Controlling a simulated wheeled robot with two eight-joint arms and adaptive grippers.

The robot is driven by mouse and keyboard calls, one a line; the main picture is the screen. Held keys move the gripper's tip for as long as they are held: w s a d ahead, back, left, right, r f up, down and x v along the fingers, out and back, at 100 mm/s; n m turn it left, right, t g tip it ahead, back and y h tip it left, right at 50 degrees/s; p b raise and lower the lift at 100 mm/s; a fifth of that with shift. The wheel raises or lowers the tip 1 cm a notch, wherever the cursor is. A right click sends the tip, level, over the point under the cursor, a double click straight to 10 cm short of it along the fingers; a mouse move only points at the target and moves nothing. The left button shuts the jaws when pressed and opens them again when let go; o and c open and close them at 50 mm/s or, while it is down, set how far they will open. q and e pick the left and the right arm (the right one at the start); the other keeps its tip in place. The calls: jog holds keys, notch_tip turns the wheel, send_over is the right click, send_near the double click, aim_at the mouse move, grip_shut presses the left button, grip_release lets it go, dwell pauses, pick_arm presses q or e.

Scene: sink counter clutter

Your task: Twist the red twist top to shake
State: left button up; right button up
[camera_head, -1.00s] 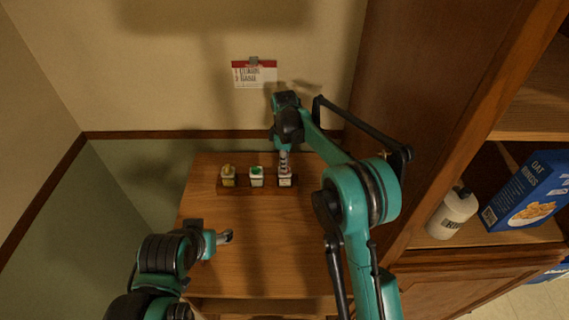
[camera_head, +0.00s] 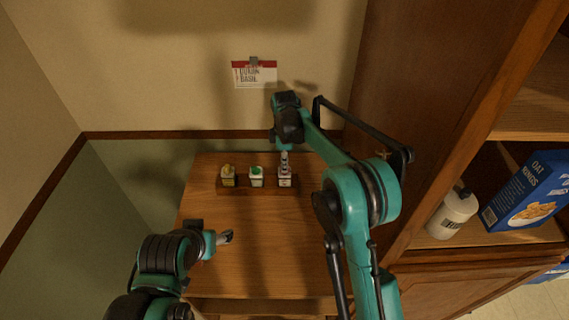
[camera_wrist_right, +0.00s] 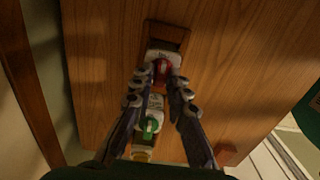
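The red twist top (camera_wrist_right: 163,69) sits on a white-labelled shaker (camera_wrist_right: 164,55), seen from above in the right wrist view. My right gripper (camera_wrist_right: 160,74) reaches down over it, one fingertip on each side of the red top. Whether both tips press on it cannot be told. In the head view my right gripper (camera_head: 284,161) stands above the rightmost shaker (camera_head: 284,179) and hides its top. My left gripper (camera_head: 226,238) is low over the left part of the counter, away from the shakers; its finger gap is too small to tell.
A green-topped shaker (camera_head: 256,177) and a yellow-topped one (camera_head: 228,176) stand in the same wooden rack (camera_head: 242,189). The counter (camera_head: 280,235) in front is clear. A wooden cabinet at right holds a white bottle (camera_head: 454,211) and a blue box (camera_head: 526,190). A card (camera_head: 255,76) hangs on the wall.

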jog(key=shift+o, duration=1)
notch_tip(320, 180, up, 12)
